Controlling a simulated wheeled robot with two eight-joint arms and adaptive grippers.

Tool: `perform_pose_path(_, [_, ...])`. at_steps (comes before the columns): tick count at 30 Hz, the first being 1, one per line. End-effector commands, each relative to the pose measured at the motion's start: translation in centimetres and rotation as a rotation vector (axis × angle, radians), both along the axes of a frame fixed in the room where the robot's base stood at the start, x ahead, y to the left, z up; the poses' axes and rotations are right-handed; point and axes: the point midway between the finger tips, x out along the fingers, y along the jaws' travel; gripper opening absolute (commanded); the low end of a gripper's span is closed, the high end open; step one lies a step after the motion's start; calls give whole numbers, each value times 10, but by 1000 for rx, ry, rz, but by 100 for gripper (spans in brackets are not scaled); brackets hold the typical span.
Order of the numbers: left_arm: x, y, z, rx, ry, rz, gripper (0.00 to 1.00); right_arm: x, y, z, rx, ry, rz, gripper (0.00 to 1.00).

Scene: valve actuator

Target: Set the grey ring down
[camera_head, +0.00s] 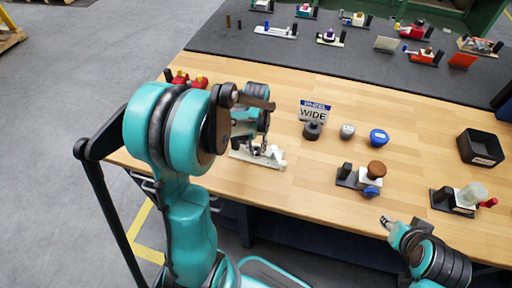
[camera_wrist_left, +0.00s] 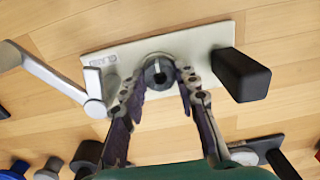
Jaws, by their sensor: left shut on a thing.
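The grey ring (camera_wrist_left: 157,70) is between the fingertips of my left gripper (camera_wrist_left: 160,90), with a dark centre showing. It sits at or just above a pale plate (camera_wrist_left: 205,48); I cannot tell whether they touch. The plate bears a black block (camera_wrist_left: 241,74) on the right and a pale lever (camera_wrist_left: 50,75) on the left. In the head view the plate (camera_head: 278,164) lies on the table's left part, and my left gripper (camera_head: 260,145) is over it, hiding the ring. My right gripper (camera_head: 386,221) is at the front edge, too small to read.
A "WIDE" sign (camera_head: 314,112), a dark knob (camera_head: 313,130), a grey knob (camera_head: 347,131) and a blue knob (camera_head: 378,137) stand right of the plate. A fixture with a brown knob (camera_head: 377,168) and a black bin (camera_head: 481,147) are farther right. Wooden tabletop (camera_head: 420,115) is clear between them.

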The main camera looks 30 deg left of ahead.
Motion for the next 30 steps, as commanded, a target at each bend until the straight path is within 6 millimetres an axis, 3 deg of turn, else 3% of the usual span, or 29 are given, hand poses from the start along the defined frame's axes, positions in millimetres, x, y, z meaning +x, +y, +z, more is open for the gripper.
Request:
perform_pose_path(13, [-2,-1,-15,-2,5,-1,11,0,0,-13,0,0,0,39])
perform_pose_path(14, [-2,-1,-15,-3,4,-1,44,0,0,-13,0,0,0,39])
perform_pose_path(15, [-2,-1,-15,-3,5,-1,51,0,0,-12,0,0,0,39])
perform_pose_path(30, [0,-1,-12,-1,0,-1,51,0,0,-11,0,0,0,39])
